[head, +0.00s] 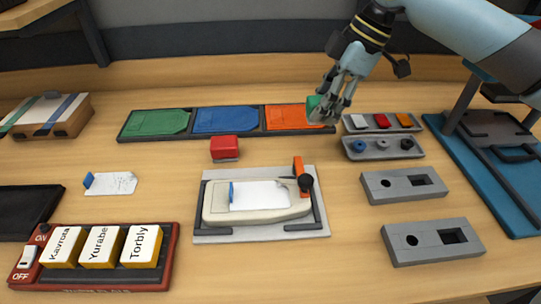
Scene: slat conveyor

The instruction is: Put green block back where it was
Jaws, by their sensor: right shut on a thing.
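My right gripper (330,103) comes in from the upper right and is shut on a green block (314,104). The block is at the right edge of the orange pad (285,116); I cannot tell whether it touches anything below. The fingers hide part of the block. The orange pad lies in a dark tray beside a blue pad (225,120) and a green pad (160,122). My left gripper is not in view.
A red block (225,148) stands in front of the pads. Right of the gripper are two grey trays with small parts (383,148). Grey socket blocks (402,185) and a blue-based stand (500,190) are further right. A clamp board (310,232) lies in the centre.

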